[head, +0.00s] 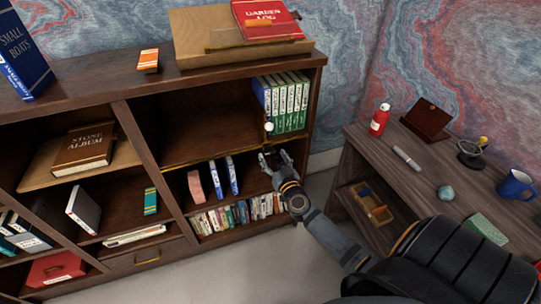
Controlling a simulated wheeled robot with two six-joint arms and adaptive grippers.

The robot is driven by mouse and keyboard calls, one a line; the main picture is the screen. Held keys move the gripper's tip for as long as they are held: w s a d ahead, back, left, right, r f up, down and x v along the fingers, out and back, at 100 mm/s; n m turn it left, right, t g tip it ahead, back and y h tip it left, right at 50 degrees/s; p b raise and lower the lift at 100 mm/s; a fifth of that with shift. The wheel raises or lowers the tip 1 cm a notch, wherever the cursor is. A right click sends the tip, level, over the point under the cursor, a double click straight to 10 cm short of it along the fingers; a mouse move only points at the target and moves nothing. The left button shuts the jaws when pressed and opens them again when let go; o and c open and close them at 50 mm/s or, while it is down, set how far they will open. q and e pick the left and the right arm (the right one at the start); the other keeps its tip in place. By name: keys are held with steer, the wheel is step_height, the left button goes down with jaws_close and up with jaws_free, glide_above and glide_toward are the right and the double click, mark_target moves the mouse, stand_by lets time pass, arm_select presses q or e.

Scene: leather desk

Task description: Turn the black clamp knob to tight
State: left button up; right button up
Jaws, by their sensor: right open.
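I cannot make out a black clamp knob for certain. A small pale round piece (268,127) shows at the left end of the row of green and white books, above the front edge of the upper shelf. My right gripper (275,160) is open, in front of the bookcase, just below that piece and near the brass-coloured shelf edge (215,155). I see nothing between its fingers. Whether it touches the shelf is too small to tell. My left gripper is out of view.
Green and white books (290,102) fill the upper shelf's right end. Small books (240,212) line the shelf below. A wooden desk (425,180) at right carries a red bottle (379,120), a blue mug (515,184) and a black dish (471,153). The upper shelf's middle is clear.

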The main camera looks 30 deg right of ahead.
mark_target(269, 150)
steer(key=shift+x, duration=1.1)
steer(key=c, duration=1.2)
steer(key=shift+o, duration=0.2)
